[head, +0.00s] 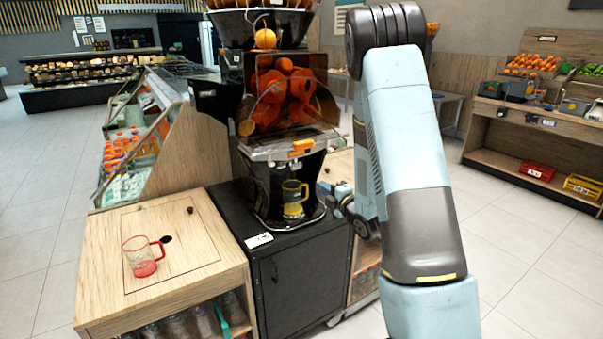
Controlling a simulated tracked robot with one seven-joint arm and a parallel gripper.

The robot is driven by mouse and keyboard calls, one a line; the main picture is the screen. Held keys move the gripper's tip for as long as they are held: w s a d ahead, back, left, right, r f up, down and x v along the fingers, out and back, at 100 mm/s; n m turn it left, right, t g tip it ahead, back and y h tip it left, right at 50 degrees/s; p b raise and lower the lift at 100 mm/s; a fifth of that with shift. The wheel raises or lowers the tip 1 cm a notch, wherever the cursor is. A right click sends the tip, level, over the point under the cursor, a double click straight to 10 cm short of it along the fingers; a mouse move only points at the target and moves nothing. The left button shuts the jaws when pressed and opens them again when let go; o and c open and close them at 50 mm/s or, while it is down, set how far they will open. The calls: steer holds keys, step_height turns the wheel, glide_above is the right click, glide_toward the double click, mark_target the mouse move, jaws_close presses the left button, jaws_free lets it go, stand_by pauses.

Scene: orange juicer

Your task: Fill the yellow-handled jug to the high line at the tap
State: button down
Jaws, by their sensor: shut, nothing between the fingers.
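The yellow-handled jug (293,199) stands upright on the juicer's drip area, below the orange tap (302,147). Its lower part looks yellow; I cannot tell whether that is juice, and its level lines are too small to read. The juicer (268,180) is a tall black machine with oranges behind a clear cover. My gripper (337,194) is just right of the jug, small and partly hidden by my own arm. It is shut and empty. I cannot tell whether it touches the juicer.
A red-handled jug (143,256) with a red base stands on the wooden counter (195,290) at the left, beside a dark round hole. Bottles sit on shelves below. A chilled display (140,130) is behind. A produce stand (540,100) is at the right. Tiled floor between is clear.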

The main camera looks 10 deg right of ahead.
mark_target(296, 168)
steer(key=x, duration=1.4)
steer(key=shift+f, duration=0.1)
steer(key=shift+a, duration=0.1)
